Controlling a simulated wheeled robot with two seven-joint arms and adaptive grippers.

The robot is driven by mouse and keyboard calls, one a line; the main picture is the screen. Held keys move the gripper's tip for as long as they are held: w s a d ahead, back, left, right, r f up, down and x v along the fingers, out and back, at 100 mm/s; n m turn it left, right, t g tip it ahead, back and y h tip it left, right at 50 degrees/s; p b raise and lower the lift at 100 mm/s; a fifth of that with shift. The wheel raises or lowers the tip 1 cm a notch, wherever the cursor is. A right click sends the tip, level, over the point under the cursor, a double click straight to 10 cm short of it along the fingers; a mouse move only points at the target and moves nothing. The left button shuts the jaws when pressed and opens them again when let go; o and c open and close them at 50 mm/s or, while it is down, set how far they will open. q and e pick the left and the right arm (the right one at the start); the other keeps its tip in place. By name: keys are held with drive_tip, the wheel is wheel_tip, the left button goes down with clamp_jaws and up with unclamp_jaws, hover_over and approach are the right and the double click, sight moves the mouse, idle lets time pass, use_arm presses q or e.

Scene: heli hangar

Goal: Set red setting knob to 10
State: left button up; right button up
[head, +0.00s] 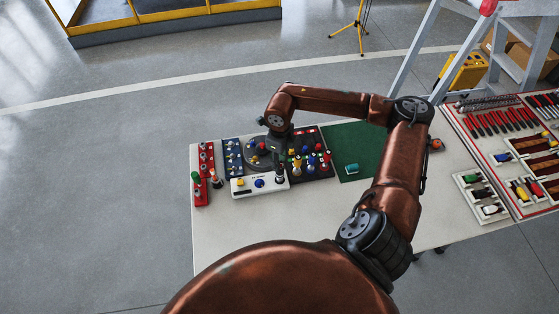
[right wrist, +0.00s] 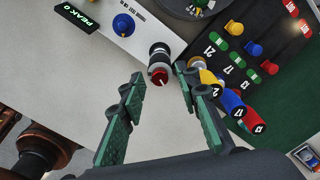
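The red setting knob (right wrist: 158,78) has a red top with a pale pointer line and a dark and silver body. It stands by the edge of the white tester box (right wrist: 135,35), which also shows in the head view (head: 240,188). My right gripper (right wrist: 158,88) is open, with its green-padded fingers on either side of the knob and visible gaps at both sides. In the head view my right gripper (head: 280,170) is over the right end of the box and hides the knob. The scale numbers around the knob cannot be read. My left gripper is not in view.
A blue knob (right wrist: 123,24) and a "PEAK 0" display (right wrist: 82,19) are on the box. A dark board with numbered coloured plugs (right wrist: 250,70) lies close to the right finger. A red rack (head: 202,160) stands left; a green mat (head: 350,140) lies right. The front table is clear.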

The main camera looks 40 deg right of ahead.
wheel_tip(320, 180, up, 12)
idle(0.7)
idle(0.4)
